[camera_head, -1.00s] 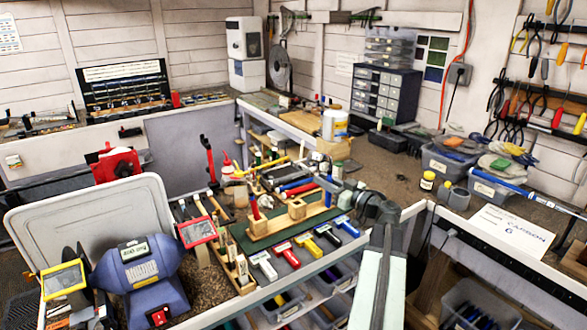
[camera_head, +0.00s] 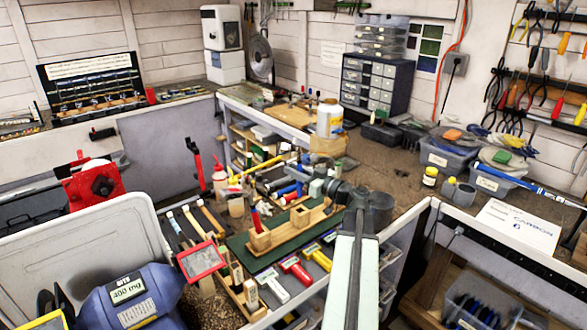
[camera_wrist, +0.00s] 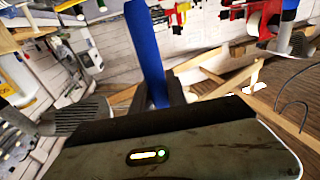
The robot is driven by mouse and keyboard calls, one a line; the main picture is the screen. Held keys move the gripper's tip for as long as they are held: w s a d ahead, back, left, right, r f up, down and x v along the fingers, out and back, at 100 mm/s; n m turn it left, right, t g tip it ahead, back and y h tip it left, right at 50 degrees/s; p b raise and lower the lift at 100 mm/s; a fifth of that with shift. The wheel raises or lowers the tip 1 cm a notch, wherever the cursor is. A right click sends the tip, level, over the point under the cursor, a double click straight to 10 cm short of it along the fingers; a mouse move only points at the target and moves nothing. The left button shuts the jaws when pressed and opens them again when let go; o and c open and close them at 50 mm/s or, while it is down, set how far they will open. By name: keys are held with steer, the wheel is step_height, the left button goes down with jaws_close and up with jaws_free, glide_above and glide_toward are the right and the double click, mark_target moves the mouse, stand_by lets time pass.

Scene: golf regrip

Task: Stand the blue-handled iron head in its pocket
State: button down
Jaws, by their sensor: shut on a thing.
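The blue handle (camera_wrist: 148,50) of the iron head stands up between the fingers of my gripper (camera_wrist: 165,95) in the wrist view, leaning slightly. My gripper (camera_head: 314,188) is shut on it. In the head view, my gripper hangs over the right part of a wooden block (camera_head: 285,234). This block has a pocket at its left end, where a red-handled piece (camera_head: 255,219) stands upright, and another square pocket (camera_head: 300,216) near its middle that looks empty. The iron's head and lower end are hidden from me. I cannot tell whether it touches the block.
The block lies on a green mat (camera_head: 245,255). White, red and yellow-handled hammers (camera_head: 296,268) lie in front of it. A blue bench grinder (camera_head: 130,297) and a red-framed shield (camera_head: 201,260) stand at left. Bottles and tools crowd behind. The right bench carries tubs (camera_head: 445,155).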

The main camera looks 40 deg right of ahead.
steer(key=shift+d+f+b, duration=0.15)
steer(key=shift+f+b, duration=2.5)
steer(key=shift+f, duration=0.1)
steer(key=shift+f+b, duration=1.65)
steer(key=c, duration=1.2)
jaws_free()
steer(key=shift+c, duration=0.2)
steer(key=s, duration=0.8)
steer(key=shift+d+f, duration=0.2)
steer(key=shift+d, duration=0.25)
steer(key=s+d+b, duration=0.1)
steer(key=s, duration=0.7)
steer(key=shift+s+f, duration=0.3)
steer(key=shift+s, duration=0.1)
